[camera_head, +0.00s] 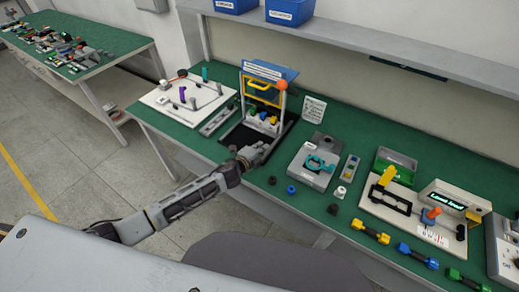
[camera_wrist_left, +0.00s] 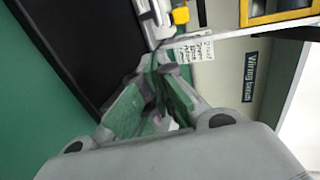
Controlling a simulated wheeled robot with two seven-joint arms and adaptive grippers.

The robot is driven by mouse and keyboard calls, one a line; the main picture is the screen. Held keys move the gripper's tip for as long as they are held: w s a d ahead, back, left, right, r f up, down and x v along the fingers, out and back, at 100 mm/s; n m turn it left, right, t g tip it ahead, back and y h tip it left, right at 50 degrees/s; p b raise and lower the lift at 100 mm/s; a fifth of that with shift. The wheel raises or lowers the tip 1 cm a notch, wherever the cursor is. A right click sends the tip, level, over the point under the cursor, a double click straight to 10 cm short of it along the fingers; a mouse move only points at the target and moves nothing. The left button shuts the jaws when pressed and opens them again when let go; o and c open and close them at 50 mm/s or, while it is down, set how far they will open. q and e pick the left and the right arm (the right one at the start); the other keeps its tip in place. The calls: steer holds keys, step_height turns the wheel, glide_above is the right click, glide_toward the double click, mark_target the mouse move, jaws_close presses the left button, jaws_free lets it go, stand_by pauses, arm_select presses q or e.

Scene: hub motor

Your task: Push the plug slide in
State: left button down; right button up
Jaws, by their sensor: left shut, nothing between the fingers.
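The fixture with a blue top (camera_head: 270,71) and a yellow frame (camera_head: 263,92) stands at the back of the green bench. A row of coloured plugs (camera_head: 262,121) sits low inside it, apparently on the plug slide, over a black base (camera_head: 236,137). My left gripper (camera_head: 257,149) is in front of the plugs, near the black base's front edge, shut and empty. In the left wrist view its fingertips (camera_wrist_left: 155,82) point toward a pale metal part with a yellow piece (camera_wrist_left: 181,15); whether they touch it is unclear. The right gripper is out of view.
A white board with a purple part (camera_head: 182,95) stands left of the fixture. A grey block with a teal ring (camera_head: 319,163) stands to its right. Loose caps (camera_head: 291,190) lie near the front edge. An orange ball (camera_head: 282,85) tops the fixture's right post.

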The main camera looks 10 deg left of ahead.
arm_select(q)
steer(key=shift+v, duration=0.8)
